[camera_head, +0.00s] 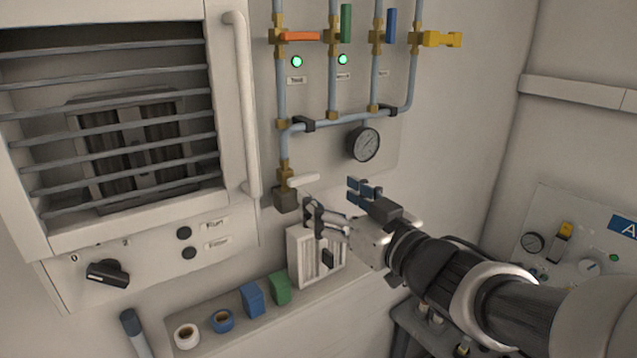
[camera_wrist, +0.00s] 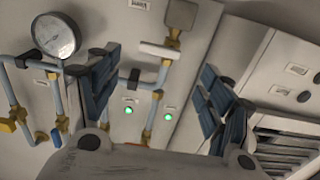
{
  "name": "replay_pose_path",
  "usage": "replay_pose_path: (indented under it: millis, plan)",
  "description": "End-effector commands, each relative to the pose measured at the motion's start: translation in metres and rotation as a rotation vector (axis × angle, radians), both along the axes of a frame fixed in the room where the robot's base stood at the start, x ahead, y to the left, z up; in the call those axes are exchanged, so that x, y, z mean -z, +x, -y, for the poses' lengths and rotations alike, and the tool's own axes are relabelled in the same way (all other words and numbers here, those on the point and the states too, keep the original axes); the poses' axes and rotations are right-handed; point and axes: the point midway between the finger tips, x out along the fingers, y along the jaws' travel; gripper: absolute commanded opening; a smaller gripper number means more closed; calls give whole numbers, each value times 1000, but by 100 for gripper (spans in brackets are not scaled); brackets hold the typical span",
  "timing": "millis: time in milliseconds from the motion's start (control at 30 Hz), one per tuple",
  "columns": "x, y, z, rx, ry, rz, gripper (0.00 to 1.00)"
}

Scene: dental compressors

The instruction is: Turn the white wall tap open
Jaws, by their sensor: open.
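The white tap handle (camera_head: 301,182) sticks out sideways to the right from a brass valve (camera_head: 284,178) at the bottom of the left pipe. It lies across the vertical pipe. My gripper (camera_head: 336,204) is open and empty, just below and to the right of the handle, with its fingers spread. I cannot tell how far it is from the wall. In the wrist view the white handle (camera_wrist: 160,50) shows above the middle, between the two blue-padded fingers (camera_wrist: 160,98) and beyond them. Nothing hides the handle in either view.
Orange (camera_head: 300,36), green (camera_head: 346,22), blue (camera_head: 391,25) and yellow (camera_head: 443,39) taps sit higher on the pipes. A pressure gauge (camera_head: 364,145) is right of the handle. A cabinet door handle (camera_head: 244,110) stands out at left. A white box (camera_head: 303,256) stands on the shelf below my gripper.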

Motion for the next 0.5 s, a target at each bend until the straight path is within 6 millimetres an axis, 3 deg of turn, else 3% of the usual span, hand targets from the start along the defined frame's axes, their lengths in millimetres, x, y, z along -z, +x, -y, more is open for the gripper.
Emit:
replay_pose_path:
  millis: [200,500]
  plan:
    - [1,39,-27,-3,1,-2,73]
    - [0,66,-44,1,0,0,73]
